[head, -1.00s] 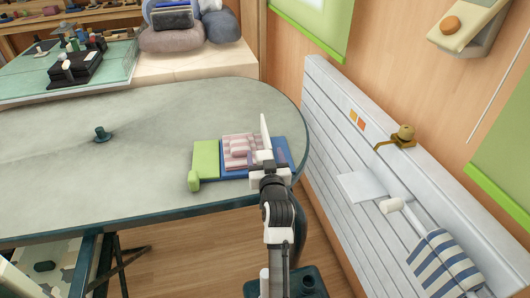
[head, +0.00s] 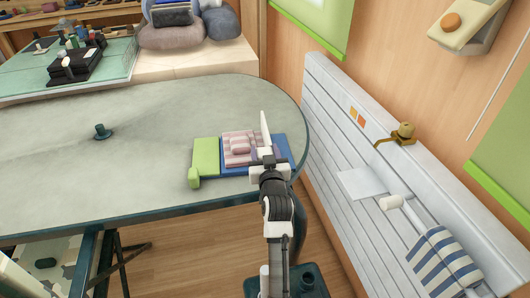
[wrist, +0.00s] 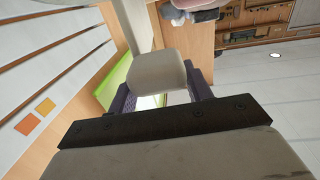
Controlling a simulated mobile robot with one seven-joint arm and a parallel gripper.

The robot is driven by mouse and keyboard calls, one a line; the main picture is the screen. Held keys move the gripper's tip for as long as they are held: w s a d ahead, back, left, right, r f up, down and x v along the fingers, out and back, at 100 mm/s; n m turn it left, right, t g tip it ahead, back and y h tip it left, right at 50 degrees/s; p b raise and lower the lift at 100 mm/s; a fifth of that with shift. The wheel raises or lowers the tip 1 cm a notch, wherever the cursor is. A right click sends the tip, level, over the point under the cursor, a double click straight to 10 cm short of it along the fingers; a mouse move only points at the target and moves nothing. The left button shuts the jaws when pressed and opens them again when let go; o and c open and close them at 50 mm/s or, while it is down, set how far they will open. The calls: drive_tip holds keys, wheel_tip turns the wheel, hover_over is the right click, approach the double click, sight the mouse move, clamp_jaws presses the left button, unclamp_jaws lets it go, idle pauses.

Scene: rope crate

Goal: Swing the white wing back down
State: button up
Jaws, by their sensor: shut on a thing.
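The white wing (head: 265,132) stands upright, seen nearly edge-on in the head view, at the right part of a folding board on the table. The board has a green panel (head: 206,156) on the left and a blue panel (head: 282,166) on the right. A pink striped cloth (head: 237,148) lies folded between them. My gripper (head: 264,160) is at the wing's near end, shut on it. In the wrist view, a pale block-like part of the wing (wrist: 160,68) sits between my two fingers. The exact contact is partly hidden.
The grey-green table (head: 130,145) has clear room left of the board, with a small dark peg (head: 102,131) on it. A white slatted panel (head: 335,140) stands close on the right. Grey cushions (head: 170,36) lie beyond the table.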

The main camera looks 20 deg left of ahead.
drive_tip(key=shift+d, duration=0.1)
drive_tip(key=w+d+f+m, duration=0.2)
drive_tip(key=d+f+m, duration=0.1)
drive_tip(key=m, duration=0.4)
drive_tip(key=w+d+f+m+b, duration=0.1)
drive_tip(key=w+d+f+m, duration=0.2)
drive_tip(key=d+m, duration=0.3)
drive_tip(key=shift+m, duration=1)
drive_tip(key=o, duration=1.4)
drive_tip(key=shift+s+d, duration=0.1)
drive_tip(key=shift+s, duration=0.05)
